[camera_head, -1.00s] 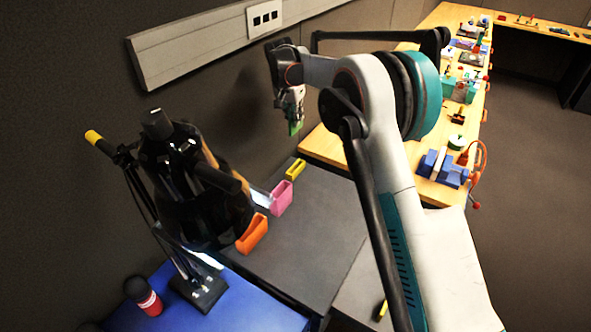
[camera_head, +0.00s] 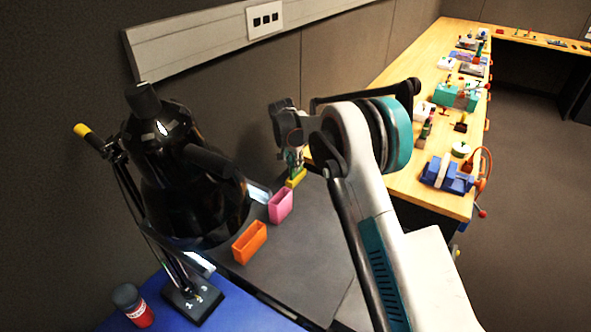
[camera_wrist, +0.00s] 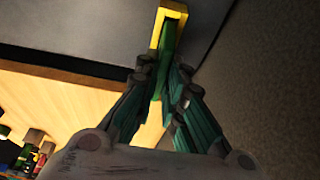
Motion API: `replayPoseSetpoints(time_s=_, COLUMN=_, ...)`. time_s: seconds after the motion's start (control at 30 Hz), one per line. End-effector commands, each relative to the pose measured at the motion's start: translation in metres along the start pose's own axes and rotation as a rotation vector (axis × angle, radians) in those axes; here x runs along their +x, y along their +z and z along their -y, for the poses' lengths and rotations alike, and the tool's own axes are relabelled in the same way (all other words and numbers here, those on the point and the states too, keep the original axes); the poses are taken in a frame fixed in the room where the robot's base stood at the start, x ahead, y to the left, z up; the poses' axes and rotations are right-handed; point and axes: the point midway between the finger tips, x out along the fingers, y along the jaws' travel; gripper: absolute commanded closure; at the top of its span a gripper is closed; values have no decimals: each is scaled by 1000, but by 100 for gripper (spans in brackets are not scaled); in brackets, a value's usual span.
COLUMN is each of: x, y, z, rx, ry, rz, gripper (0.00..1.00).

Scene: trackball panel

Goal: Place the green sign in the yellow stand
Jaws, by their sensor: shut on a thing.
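The green sign is a thin green plate (camera_wrist: 166,58) between my fingers in the wrist view. My gripper (camera_wrist: 162,82) is shut on it. The yellow stand (camera_wrist: 178,9) lies directly past the fingertips, and the sign's far end overlaps its opening; I cannot tell how deep the sign sits in it. In the head view my gripper (camera_head: 294,168) points down just above the yellow stand (camera_head: 296,178), at the far end of the dark table. The sign is mostly hidden by the fingers there.
A pink stand (camera_head: 280,206) and an orange stand (camera_head: 249,243) stand nearer on the dark table (camera_head: 300,270). A black lamp (camera_head: 180,170) rises at the left. A wooden workbench (camera_head: 400,180) with tools lies to the right, and a wall is close behind.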

Motion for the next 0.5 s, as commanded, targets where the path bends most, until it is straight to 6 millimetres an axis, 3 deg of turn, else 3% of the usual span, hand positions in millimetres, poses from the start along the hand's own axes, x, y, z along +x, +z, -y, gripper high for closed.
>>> replayPoseSetpoints(time_s=0.13, x=22, y=7, z=0, rx=0, ry=0, rz=0, gripper=100)
replayPoseSetpoints(time_s=0.5, x=26, y=8, z=0, rx=0, ry=0, rz=0, gripper=100)
